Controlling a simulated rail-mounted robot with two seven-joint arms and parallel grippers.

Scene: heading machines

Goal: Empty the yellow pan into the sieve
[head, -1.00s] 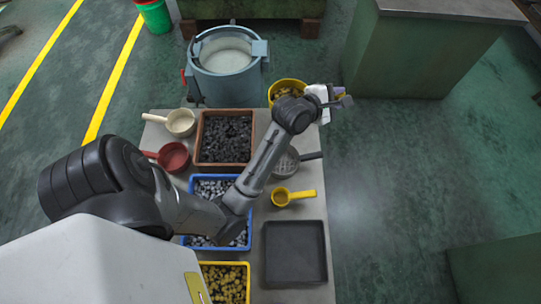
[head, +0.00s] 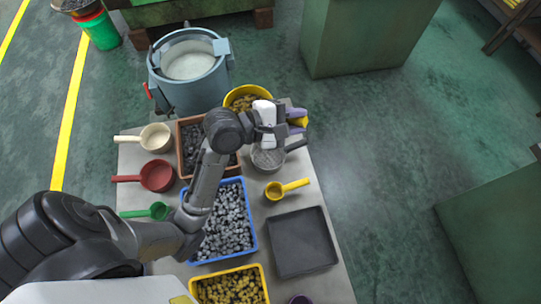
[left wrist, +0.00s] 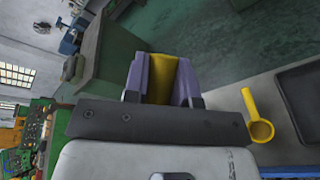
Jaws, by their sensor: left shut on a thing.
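The yellow pan (head: 229,102) holds brass-coloured pieces, by the blue-grey drum at the back of the table. My left gripper (head: 298,122) has purple fingers and is shut on its yellow handle; the left wrist view shows yellow (left wrist: 160,80) between the fingers. My wrist hides the stretch between bowl and handle, and I cannot tell how high the pan is. The sieve (head: 267,160) is a round grey mesh with a dark handle. It lies on the table in front of the pan, partly beneath my wrist in the picture. My right gripper is not in view.
The drum (head: 185,95) stands behind the table. A smaller yellow pan (head: 275,190), a black tray (head: 302,242), red (head: 157,176) and cream (head: 155,137) pans and a green scoop (head: 159,211) lie around. Blue (head: 254,235) and yellow (head: 232,270) crates hold small pieces.

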